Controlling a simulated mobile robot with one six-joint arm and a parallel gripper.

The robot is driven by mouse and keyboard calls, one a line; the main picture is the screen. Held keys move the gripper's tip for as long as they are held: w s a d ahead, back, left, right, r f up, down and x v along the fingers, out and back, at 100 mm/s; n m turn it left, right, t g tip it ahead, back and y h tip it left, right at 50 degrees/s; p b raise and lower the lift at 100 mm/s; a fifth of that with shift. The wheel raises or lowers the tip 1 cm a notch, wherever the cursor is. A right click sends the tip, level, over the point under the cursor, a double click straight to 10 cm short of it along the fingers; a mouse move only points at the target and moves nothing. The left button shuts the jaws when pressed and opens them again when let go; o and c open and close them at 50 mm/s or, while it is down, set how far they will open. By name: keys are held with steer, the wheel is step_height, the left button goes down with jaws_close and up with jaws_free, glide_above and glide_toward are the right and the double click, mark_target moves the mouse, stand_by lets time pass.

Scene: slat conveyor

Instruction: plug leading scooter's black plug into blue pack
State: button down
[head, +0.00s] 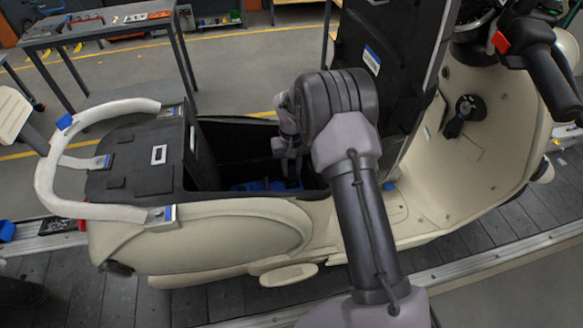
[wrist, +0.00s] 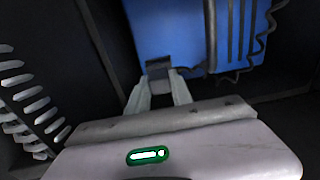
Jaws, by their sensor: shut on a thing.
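The cream scooter (head: 215,235) stands on the conveyor with its seat raised and its underseat bay open. My gripper (head: 292,182) reaches down into that bay. The blue pack (head: 250,186) lies low in the bay, and it fills the upper middle of the wrist view (wrist: 165,30). In the wrist view my gripper (wrist: 158,88) is shut on the black plug (wrist: 158,66), which sits at the near edge of the blue pack. I cannot tell whether the plug is seated or only touching. In the head view the plug is hidden by my gripper and the bay.
The raised black seat (head: 385,60) stands close to the right of my arm. Dark bay walls surround the gripper. A dark coiled cable (wrist: 268,25) runs at the right of the wrist view. Pale ribs (wrist: 25,100) line the left. A workbench (head: 95,30) stands behind.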

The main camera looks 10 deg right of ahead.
steer(key=shift+f+b, duration=0.4)
steer(key=shift+f, duration=0.15)
steer(key=c, duration=1.1)
jaws_free()
steer(key=shift+o, duration=0.2)
step_height(320, 180, up, 17)
steer(key=p, duration=0.3)
steer(key=shift+r+p, duration=0.2)
steer(key=shift+p, duration=0.1)
